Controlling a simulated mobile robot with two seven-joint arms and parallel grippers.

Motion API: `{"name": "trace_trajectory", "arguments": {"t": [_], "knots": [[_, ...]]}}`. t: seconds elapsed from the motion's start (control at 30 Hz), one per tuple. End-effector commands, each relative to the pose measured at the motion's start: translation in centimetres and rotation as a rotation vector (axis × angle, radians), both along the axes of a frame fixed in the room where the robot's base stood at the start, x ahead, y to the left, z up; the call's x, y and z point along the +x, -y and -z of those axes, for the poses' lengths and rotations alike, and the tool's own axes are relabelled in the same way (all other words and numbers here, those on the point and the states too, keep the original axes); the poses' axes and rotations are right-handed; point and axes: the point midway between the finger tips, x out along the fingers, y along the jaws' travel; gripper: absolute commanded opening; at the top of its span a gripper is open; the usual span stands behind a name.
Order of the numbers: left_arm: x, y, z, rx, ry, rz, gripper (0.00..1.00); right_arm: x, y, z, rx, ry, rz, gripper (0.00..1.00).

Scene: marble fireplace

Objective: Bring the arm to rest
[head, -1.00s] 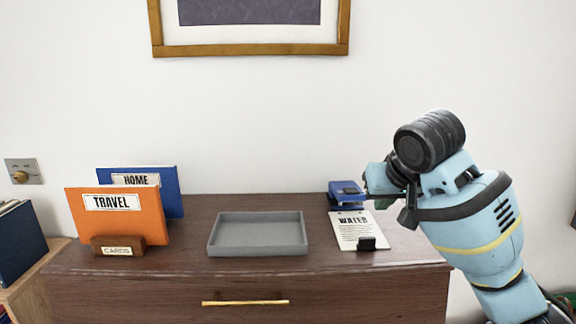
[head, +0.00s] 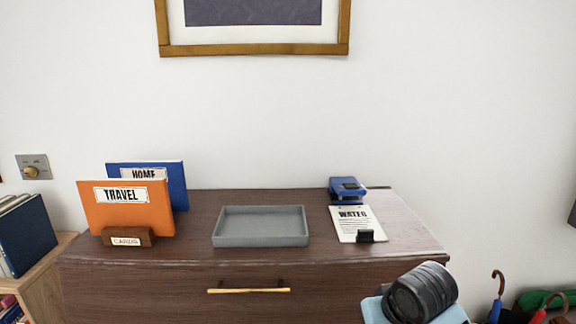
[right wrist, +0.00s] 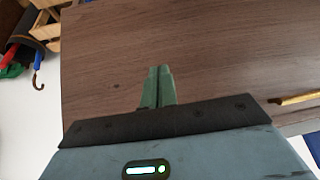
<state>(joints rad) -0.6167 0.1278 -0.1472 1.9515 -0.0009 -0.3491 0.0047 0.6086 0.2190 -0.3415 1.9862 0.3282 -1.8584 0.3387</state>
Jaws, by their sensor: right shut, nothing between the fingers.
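My right arm (head: 418,296) shows at the bottom right of the head view, low in front of the dresser's right front edge. The gripper's fingers are out of that view. In the right wrist view my right gripper (right wrist: 158,84) is shut, its two green fingers together with nothing between them. The dark wood of the dresser (right wrist: 210,50) fills the background behind the fingers. My left gripper is not in view.
On the dresser (head: 200,215) stand an orange TRAVEL folder (head: 125,212), a blue HOME folder (head: 176,182), an empty grey tray (head: 262,241), a WATER sheet (head: 350,222) and a blue hole punch (head: 347,189). Umbrellas (head: 497,290) stand at the lower right.

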Motion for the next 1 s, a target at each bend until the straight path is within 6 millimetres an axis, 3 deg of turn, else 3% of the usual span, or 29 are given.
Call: {"name": "trace_trajectory", "arguments": {"t": [0.03, 0.2, 0.5, 0.7, 1.0], "knots": [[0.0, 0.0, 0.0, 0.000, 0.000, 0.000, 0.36, -1.6, 0.0, 2.1, 0.005, -0.021, -0.007, 0.00], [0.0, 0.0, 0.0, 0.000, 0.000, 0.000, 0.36, -6.6, 0.4, 7.5, 0.010, -0.070, -0.020, 0.00], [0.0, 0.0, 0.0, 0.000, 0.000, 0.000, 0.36, -17.0, 1.9, 14.4, -0.008, -0.157, -0.021, 0.00], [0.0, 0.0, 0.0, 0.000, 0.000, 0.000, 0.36, -24.0, 3.3, 16.8, -0.039, -0.213, -0.017, 0.00], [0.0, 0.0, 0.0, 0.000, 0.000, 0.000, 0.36, -30.9, 5.1, 17.8, -0.090, -0.274, -0.016, 0.00]]}}
